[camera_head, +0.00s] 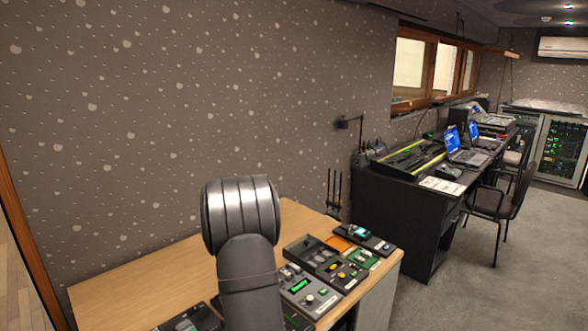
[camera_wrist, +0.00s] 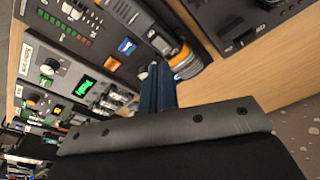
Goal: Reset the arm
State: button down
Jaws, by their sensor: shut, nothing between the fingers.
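My gripper (camera_wrist: 157,88) shows in the wrist view as dark blue fingers pressed together, with nothing between them. It hangs over the lighting panels on the wooden desk. In the wrist view a dark fader panel (camera_wrist: 88,35) with a row of small lights lies to the upper left. A grey panel with a green display (camera_wrist: 86,86) lies left of the fingers. In the head view my arm's bulky joint covers part of the desk, and my gripper is hidden. The panel with the green display (camera_head: 299,286) shows right of my arm.
The wooden desk (camera_head: 140,287) is bare on its left side. Small control boxes, including one with a teal top (camera_head: 361,231), crowd its right side. A patterned wall (camera_head: 200,100) stands behind it. A black desk (camera_head: 400,205) with laptops and a chair (camera_head: 497,205) stand further right.

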notch_tip(320, 180, down, 5)
jog(key=shift+s+r, duration=0.1)
notch_tip(320, 180, up, 8)
jog(key=s+d+r+m+t, duration=0.1)
jog(key=s+d+r+m, duration=0.1)
jog(key=d+r, duration=0.3)
jog(key=s+d+r+m+t+y, duration=0.1)
jog(key=s+d+r+m, duration=0.2)
jog(key=d, duration=0.5)
jog(key=s+d+r+m+t, duration=0.1)
jog(key=s+d+r+m, duration=0.2)
jog(key=s+d+r, duration=0.2)
jog(key=shift+d+r, duration=0.85)
jog(key=shift+d, duration=0.2)
dwell(0.3)
